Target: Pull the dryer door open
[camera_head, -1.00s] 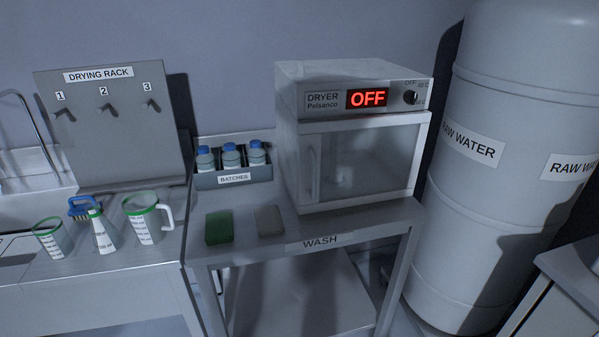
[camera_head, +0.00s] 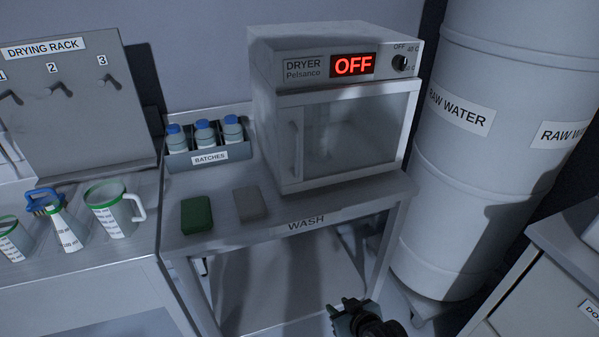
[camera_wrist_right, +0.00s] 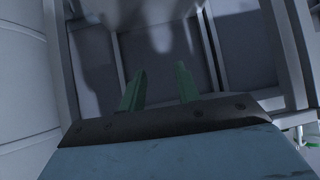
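The dryer (camera_head: 335,110) is a white box on the wash table, its display reading OFF. Its glass door (camera_head: 352,138) is closed, with a vertical handle (camera_head: 295,150) on the door's left side. My right gripper (camera_head: 341,304) is at the bottom of the head view, low in front of the table and well apart from the door. In the right wrist view its two green fingers (camera_wrist_right: 160,85) stand apart with nothing between them. My left gripper is not in view.
The wash table (camera_head: 330,218) carries a green sponge (camera_head: 197,215), a grey block (camera_head: 250,204) and a batches rack (camera_head: 210,157) with blue-capped bottles. A large raw water tank (camera_head: 470,190) stands close on the right. Measuring jugs (camera_head: 112,210) stand at left.

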